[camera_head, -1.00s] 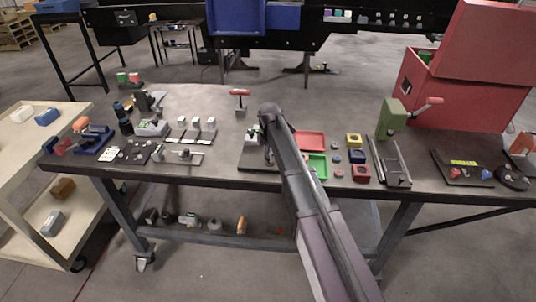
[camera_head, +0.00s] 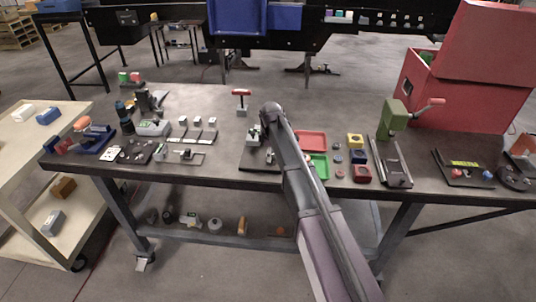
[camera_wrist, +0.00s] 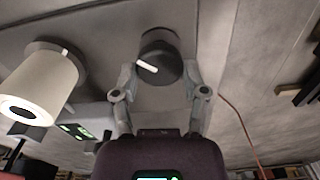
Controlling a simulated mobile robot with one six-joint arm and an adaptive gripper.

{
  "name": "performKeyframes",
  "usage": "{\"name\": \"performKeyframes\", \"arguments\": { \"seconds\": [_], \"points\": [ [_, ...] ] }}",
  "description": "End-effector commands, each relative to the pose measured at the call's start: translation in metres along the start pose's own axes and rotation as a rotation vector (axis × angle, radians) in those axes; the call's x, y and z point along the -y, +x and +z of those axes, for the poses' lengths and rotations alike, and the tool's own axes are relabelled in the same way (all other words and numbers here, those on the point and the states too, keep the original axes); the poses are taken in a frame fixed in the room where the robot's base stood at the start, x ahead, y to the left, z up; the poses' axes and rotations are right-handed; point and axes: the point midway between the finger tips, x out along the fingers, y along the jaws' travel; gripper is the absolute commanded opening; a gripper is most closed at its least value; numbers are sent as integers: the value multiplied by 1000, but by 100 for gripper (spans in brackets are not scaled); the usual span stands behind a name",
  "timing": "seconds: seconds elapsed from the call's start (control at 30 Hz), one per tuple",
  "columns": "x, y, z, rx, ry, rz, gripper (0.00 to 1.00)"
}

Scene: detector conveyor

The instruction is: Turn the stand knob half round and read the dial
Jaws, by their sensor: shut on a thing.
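In the wrist view the dark round knob (camera_wrist: 160,58) has a white pointer line, lying nearly level and aimed left and slightly up. My gripper (camera_wrist: 159,72) is shut on the knob, one finger on each side. A pale cylinder with a dark end face (camera_wrist: 38,88) stands to the left of the knob, apart from my fingers. In the head view the stand (camera_head: 255,158) has a dark base and a small green-marked part, and my arm covers much of it. The knob is hidden there, and I cannot make out a dial reading.
Red and green trays (camera_head: 311,141) lie just right of my arm. A green hand-crank device (camera_head: 394,120) stands farther right. A red T-handle (camera_head: 241,93) stands behind the stand. Small blocks and fixtures (camera_head: 190,137) lie to the left. The back left of the table has bare room.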

Motion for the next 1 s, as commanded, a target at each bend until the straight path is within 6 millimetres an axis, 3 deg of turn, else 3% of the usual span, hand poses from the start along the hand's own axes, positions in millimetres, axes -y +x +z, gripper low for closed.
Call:
{"name": "performKeyframes", "arguments": {
  "seconds": [1.0],
  "points": [
    [1,0,6,10,968,0,9]
  ]
}}
